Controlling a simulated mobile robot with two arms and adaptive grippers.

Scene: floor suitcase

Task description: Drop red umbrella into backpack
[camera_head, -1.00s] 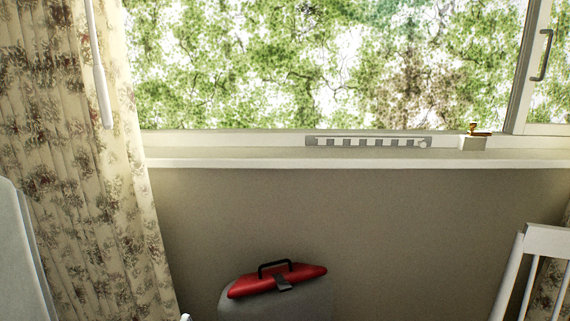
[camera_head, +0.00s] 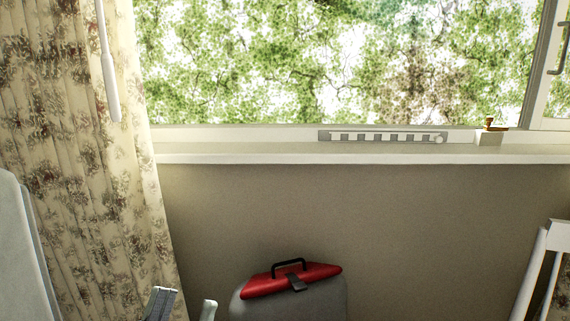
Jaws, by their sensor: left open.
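A grey rounded bag (camera_head: 325,303), which looks like the backpack, stands against the wall at the bottom centre. A red top part (camera_head: 292,280) with a black loop handle and a dark strap lies across it. I cannot tell whether this red part is a flap or a separate thing. No clear umbrella shape shows. The bag's lower part is cut off by the frame. My left gripper (camera_head: 184,304) shows at the bottom edge, left of the bag and apart from it. Its fingers are spread, with nothing visible between them. My right gripper is not seen.
A flowered curtain (camera_head: 85,170) hangs at the left. A window sill (camera_head: 370,153) runs across above the bag. A white chair-like frame (camera_head: 545,260) stands at the right. Bare wall lies between it and the bag.

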